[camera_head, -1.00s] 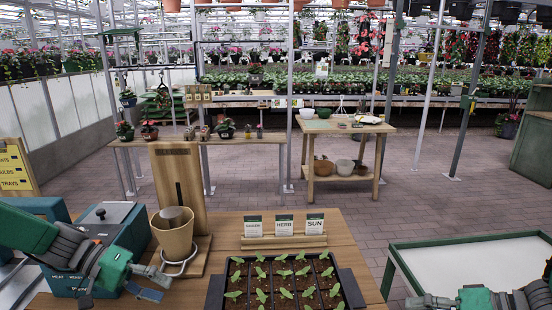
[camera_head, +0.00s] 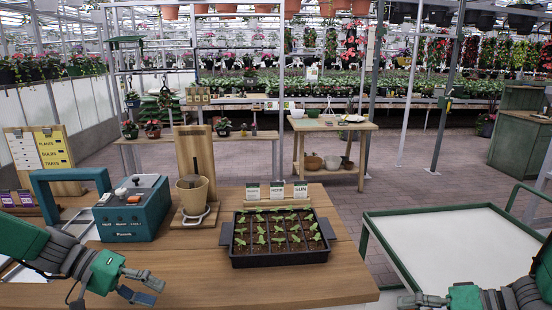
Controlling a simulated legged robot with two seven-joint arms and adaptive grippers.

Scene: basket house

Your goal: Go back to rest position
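My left gripper (camera_head: 142,287) is at the lower left, over the front left part of the wooden table (camera_head: 255,287). Its fingers are spread apart with nothing between them. My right gripper (camera_head: 424,300) is at the bottom right edge, in front of the white-topped cart, and partly cut off by the frame. Whether its fingers are apart cannot be made out. Both grippers are clear of the objects on the table.
A black seedling tray (camera_head: 280,259) sits on the table, with label cards (camera_head: 277,191) behind it. A tan pot (camera_head: 192,194) on a wooden stand and a teal box (camera_head: 132,213) stand to the left. A green-framed white cart (camera_head: 450,245) is at right.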

